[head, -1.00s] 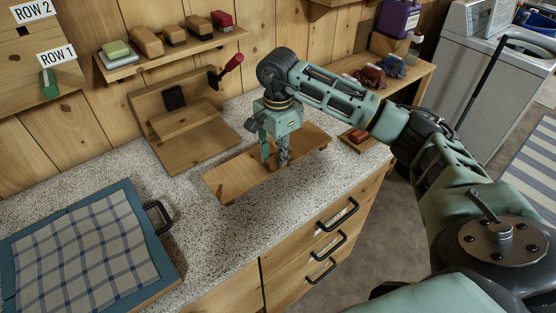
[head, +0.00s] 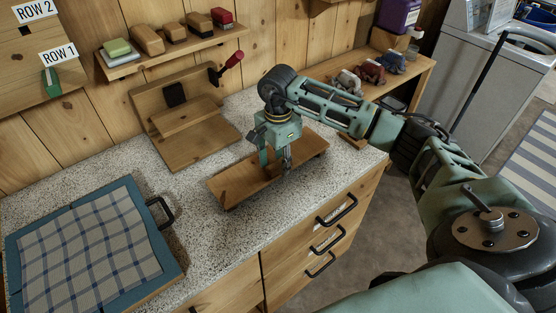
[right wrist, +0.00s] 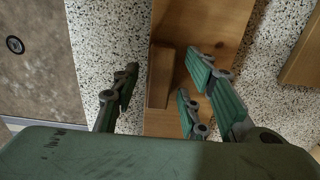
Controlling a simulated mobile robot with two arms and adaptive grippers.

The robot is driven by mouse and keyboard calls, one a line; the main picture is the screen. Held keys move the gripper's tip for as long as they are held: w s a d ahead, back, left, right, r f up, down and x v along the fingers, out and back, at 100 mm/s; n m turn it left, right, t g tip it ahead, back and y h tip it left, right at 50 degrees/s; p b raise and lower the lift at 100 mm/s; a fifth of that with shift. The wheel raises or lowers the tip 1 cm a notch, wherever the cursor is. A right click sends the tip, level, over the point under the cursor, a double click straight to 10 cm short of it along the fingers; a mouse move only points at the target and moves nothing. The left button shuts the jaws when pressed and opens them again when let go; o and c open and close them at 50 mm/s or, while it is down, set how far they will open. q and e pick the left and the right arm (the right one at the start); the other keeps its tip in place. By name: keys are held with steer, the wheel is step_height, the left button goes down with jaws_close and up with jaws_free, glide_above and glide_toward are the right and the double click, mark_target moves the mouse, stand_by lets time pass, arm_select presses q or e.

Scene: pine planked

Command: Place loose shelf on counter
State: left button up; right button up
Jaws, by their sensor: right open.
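The loose shelf (head: 238,186), a plain wooden board, lies on the speckled counter (head: 205,235) near its front edge. My right gripper (head: 275,168) is directly over the middle of the shelf, pointing down, with its fingers spread. In the right wrist view the shelf (right wrist: 205,25) runs up the picture between the spread fingers of the gripper (right wrist: 158,88); a small wooden block or cleat (right wrist: 160,78) shows along its left side. I see no firm grip on the board. My left gripper is not in view.
A wooden stand (head: 195,150) with a back panel is behind the shelf. A blue-framed tray with plaid cloth (head: 85,245) fills the left counter. A wall shelf (head: 170,55) holds brushes and blocks. Drawers (head: 315,225) are below the counter. Speckled counter is clear between tray and board.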

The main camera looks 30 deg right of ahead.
step_height(320, 180, up, 12)
steer(key=b, duration=0.3)
steer(key=shift+b, duration=0.35)
